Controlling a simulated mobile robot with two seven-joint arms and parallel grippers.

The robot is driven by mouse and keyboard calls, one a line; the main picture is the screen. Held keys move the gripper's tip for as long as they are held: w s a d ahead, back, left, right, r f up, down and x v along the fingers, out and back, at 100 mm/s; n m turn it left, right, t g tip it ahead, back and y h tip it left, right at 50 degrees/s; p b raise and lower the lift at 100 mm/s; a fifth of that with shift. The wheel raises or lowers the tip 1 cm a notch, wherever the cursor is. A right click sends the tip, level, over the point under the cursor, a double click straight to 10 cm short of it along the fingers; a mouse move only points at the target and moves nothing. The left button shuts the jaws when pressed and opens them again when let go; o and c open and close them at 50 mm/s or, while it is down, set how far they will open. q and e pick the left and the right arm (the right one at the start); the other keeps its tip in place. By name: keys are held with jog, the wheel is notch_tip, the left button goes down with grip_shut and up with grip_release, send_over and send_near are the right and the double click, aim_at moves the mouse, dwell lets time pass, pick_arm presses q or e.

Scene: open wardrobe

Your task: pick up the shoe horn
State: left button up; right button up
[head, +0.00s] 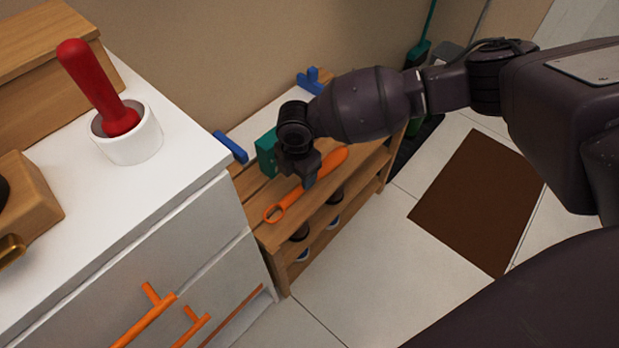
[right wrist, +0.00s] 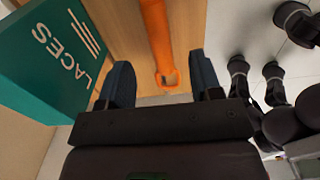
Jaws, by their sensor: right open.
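The orange shoe horn (head: 331,162) lies on the slatted wooden top of a low shoe rack, its ring end toward the front left. My right gripper (head: 307,180) is over the middle part of the shoe horn and hides some of it. In the right wrist view the shoe horn (right wrist: 158,38) runs between the two separated fingers of this gripper (right wrist: 161,78). The fingers are open and hold nothing. I cannot tell whether they touch it. My left gripper is in neither view.
A green box marked LACES (right wrist: 52,45) stands close beside the gripper, on the rack (head: 262,235). Blue items (head: 231,147) lie near the wall. A white drawer cabinet (head: 190,215) with a red-handled tool in a white cup (head: 134,146) borders the rack on the left. Shoes sit underneath.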

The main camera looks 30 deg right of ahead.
aim_at(300, 187)
jog(key=shift+f, duration=0.95)
notch_tip(300, 187, down, 4)
jog(key=b, duration=0.2)
jog(key=shift+d+f+b, duration=0.1)
jog(key=shift+f+b, duration=0.1)
jog(key=shift+b, duration=0.2)
jog(key=shift+w+f, duration=0.1)
jog(key=shift+f, duration=0.15)
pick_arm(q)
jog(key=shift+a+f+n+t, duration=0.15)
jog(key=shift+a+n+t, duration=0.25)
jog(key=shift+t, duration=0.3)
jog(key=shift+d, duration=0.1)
pick_arm(e)
jog(key=shift+r, duration=0.15)
jog(key=shift+c, duration=0.4)
jog(key=c, duration=0.9)
jog(key=shift+c, duration=0.2)
